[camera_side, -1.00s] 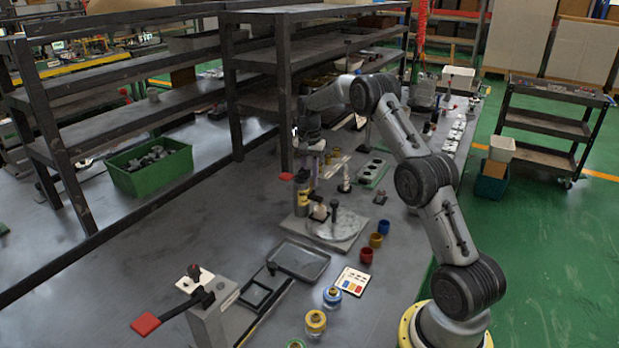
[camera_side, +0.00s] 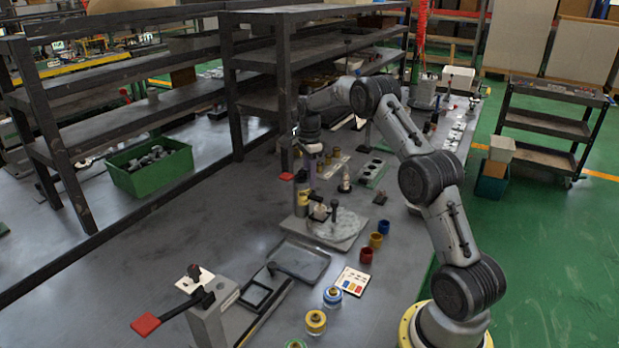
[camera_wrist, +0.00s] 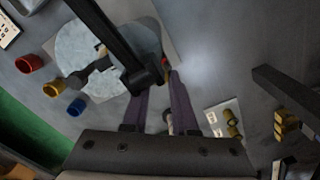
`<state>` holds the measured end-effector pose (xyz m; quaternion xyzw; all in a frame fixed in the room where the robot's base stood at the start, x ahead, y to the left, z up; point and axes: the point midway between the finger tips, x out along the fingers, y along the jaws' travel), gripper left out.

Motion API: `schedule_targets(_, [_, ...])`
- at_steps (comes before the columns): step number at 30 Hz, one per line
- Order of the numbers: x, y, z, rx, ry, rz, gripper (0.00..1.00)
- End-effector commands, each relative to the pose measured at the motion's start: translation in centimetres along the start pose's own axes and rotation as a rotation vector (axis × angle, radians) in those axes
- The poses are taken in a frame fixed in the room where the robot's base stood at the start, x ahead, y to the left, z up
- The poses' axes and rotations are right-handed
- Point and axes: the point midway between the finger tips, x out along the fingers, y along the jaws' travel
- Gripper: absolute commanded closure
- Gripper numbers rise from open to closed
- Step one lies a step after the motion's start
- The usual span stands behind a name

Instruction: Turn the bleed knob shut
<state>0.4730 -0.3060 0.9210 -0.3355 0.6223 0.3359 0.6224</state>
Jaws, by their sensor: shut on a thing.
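My gripper (camera_side: 313,184) points down beside the valve fixture, its purple-grey fingers at a small part next to the yellow-and-black post (camera_side: 303,200). In the wrist view the two fingers (camera_wrist: 165,74) reach up toward a dark block and arm (camera_wrist: 118,38) that cover their tips. A small bit of red and yellow shows at the right fingertip. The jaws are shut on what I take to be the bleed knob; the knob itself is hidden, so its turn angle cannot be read. The round grey disc (camera_side: 340,229) lies beside it on the base plate.
Red (camera_side: 366,256), yellow (camera_side: 376,240) and blue (camera_side: 383,227) cups stand right of the disc. A grey tray (camera_side: 322,262) lies in front, near a red-ended lever (camera_side: 146,324). A dark shelf (camera_side: 240,105) stands behind.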

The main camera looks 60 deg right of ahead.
Motion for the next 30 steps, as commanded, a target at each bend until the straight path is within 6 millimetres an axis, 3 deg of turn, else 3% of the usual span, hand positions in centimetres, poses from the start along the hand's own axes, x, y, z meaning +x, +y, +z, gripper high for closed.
schedule_targets(22, [-0.22, -0.06, -0.08, 0.083, 0.002, -0.003, 1.00])
schedule_targets(23, [-0.22, -0.06, -0.08, 0.083, 0.002, -0.003, 0.68])
schedule_targets(24, [-0.22, -0.06, -0.08, 0.083, 0.002, -0.003, 0.61])
schedule_targets(27, [-0.16, -0.05, -0.06, 0.083, 0.001, -0.002, 0.44])
schedule_targets(30, [-0.11, -0.03, -0.05, 0.083, 0.001, -0.002, 0.44])
